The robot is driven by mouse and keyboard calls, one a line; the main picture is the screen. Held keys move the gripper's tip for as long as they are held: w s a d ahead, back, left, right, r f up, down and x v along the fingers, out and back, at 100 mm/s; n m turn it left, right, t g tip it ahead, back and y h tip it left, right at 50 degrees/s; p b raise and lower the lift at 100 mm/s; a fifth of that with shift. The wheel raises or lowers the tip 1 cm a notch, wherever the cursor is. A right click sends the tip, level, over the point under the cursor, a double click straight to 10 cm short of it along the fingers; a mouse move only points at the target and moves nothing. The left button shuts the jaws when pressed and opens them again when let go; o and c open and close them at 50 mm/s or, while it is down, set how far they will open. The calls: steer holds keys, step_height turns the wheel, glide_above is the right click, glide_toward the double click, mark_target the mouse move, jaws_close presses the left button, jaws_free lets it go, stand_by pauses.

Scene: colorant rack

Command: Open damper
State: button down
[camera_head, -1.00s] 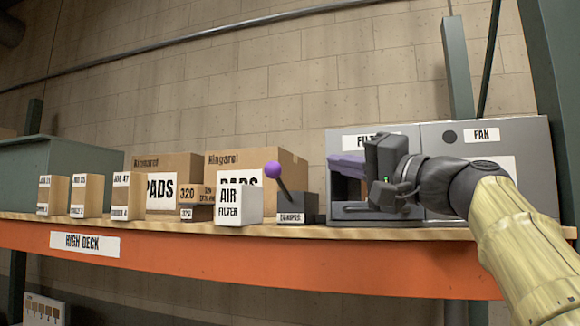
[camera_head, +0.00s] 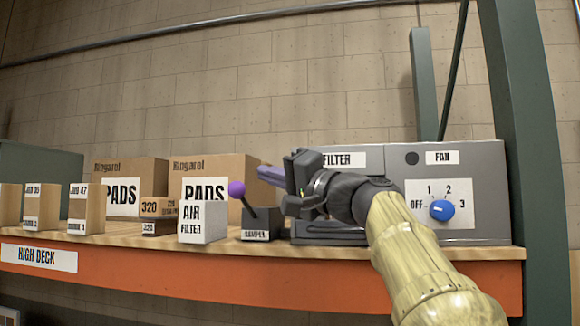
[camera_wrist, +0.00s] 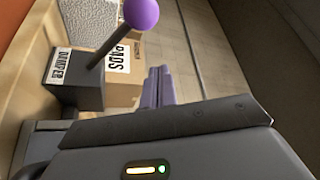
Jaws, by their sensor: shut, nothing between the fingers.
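The damper is a small dark box (camera_head: 262,223) with a white label, on the shelf left of the grey filter unit. Its thin dark lever ends in a purple ball knob (camera_head: 237,189) and leans up to the left in the head view. In the wrist view the labelled box (camera_wrist: 82,84) and the knob (camera_wrist: 141,14) show at upper left. My gripper (camera_head: 262,172) is shut and empty, its purple fingers a little right of and above the knob in the head view. The fingers (camera_wrist: 158,86) are together in the wrist view, apart from the lever.
A white air filter box (camera_head: 203,222) stands just left of the damper, with cardboard pads cartons (camera_head: 130,173) behind. The grey fan panel (camera_head: 475,185) with a blue dial (camera_head: 442,210) is at right. A green post (camera_head: 530,150) stands beyond it. Open space lies above the shelf.

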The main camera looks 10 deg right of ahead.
mark_target(236, 190)
steer(key=a, duration=0.1)
steer(key=s+a+f, duration=0.1)
steer(key=a, duration=0.1)
steer(key=shift+s+f, duration=0.35)
steer(key=shift+f, duration=0.05)
steer(key=shift+a+f+b, duration=0.1)
steer(key=shift+f+b, duration=0.1)
steer(key=shift+b, duration=0.1)
steer(key=shift+s+n+b, duration=0.15)
steer(key=shift+n+b, duration=0.15)
steer(key=shift+b, duration=0.1)
